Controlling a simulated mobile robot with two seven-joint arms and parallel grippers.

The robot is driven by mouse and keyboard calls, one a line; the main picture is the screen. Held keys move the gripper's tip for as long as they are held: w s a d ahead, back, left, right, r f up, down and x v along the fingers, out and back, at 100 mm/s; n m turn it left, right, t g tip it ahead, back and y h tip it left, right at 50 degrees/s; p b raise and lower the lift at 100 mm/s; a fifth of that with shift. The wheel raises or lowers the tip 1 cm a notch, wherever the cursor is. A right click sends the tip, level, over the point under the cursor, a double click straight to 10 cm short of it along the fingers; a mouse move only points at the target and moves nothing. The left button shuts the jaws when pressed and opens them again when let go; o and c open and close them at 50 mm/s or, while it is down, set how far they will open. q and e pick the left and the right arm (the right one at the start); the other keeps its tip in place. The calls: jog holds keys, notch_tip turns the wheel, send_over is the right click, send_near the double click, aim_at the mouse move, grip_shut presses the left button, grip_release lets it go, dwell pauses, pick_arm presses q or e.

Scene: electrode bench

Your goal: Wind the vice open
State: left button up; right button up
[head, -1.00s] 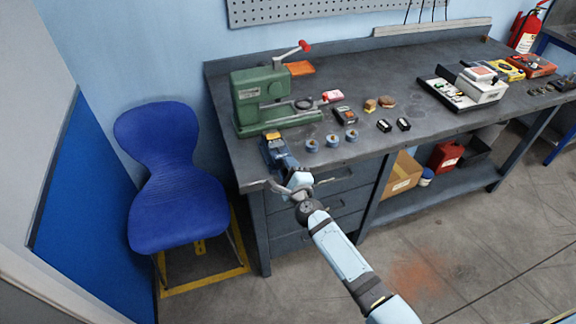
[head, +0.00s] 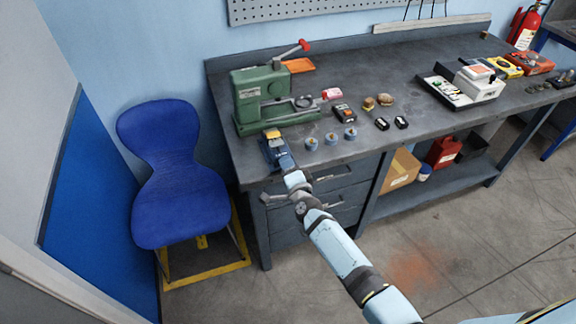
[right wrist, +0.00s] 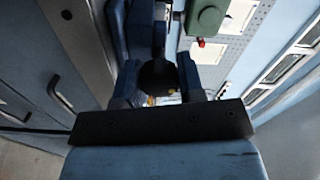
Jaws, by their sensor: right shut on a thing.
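The blue vice (head: 272,147), with a yellow-orange patch on top, sits at the front left edge of the bench. It also shows in the right wrist view (right wrist: 117,30), upper middle. My right gripper (head: 284,163) is at the vice's front, with its arm coming up from the lower right. In the right wrist view its fingers (right wrist: 160,78) are on either side of a dark round part of the vice handle (right wrist: 158,77), and it is shut on it. The handle's full shape and the jaw gap are hidden. My left gripper is not in view.
A green press (head: 262,98) with a red-knobbed lever stands behind the vice. Several small blue round pieces (head: 331,138) lie to the vice's right. Drawers with handles (head: 330,174) are below the bench edge. A blue chair (head: 178,190) stands left.

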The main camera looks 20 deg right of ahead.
dwell(0.5)
jog(key=o, duration=0.9)
jog(key=shift+s, duration=0.35)
jog(key=s+b, duration=0.1)
jog(key=s, duration=1.2)
jog(key=shift+d, duration=0.2)
jog(key=s+f+n+g, duration=0.1)
jog(key=s+n+g, duration=0.1)
jog(key=s+n, duration=0.4)
jog(key=s+f+n+g+y+p, duration=0.1)
jog(key=s+f+n+g, duration=0.1)
jog(key=s+n, duration=0.4)
jog(key=s+f+n+g+y+p, duration=0.1)
jog(key=s+n+g, duration=0.2)
jog(key=s+n, duration=0.2)
jog(key=shift+s+a+f+n, duration=0.15)
jog(key=shift+s+n, duration=0.25)
jog(key=shift+s, duration=1.5)
